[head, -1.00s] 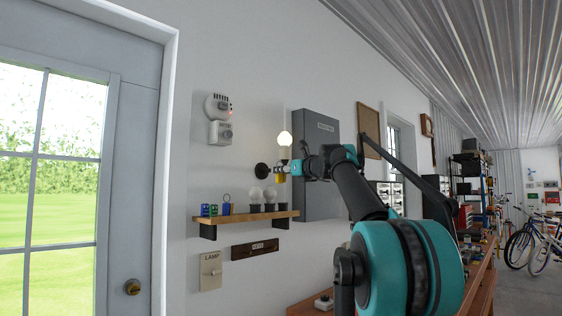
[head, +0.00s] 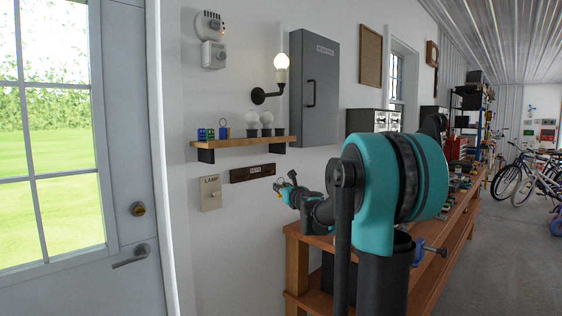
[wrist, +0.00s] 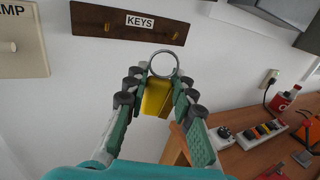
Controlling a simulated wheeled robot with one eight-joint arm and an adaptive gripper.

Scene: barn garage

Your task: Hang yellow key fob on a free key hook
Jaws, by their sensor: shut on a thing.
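The yellow key fob (wrist: 157,96) is held between the fingers of my gripper (wrist: 158,90) in the wrist view. Its metal ring (wrist: 163,52) stands up beyond the fingertips. The dark wooden key rail (wrist: 135,25), labelled KEYS, is on the wall beyond the ring, higher in the picture. Two small brass hooks show on it, a left hook (wrist: 107,27) and a right hook (wrist: 176,36); I see nothing hanging on either. In the head view my gripper (head: 287,184) is just right of and slightly below the key rail (head: 253,173). The ring appears apart from the hooks.
A wooden shelf (head: 232,143) with bulbs and small blue and green items is above the rail. A LAMP switch plate (head: 210,193) is at its left. A grey cabinet (head: 315,90) hangs above right. A workbench (wrist: 245,157) with a power strip (wrist: 262,133) is at lower right.

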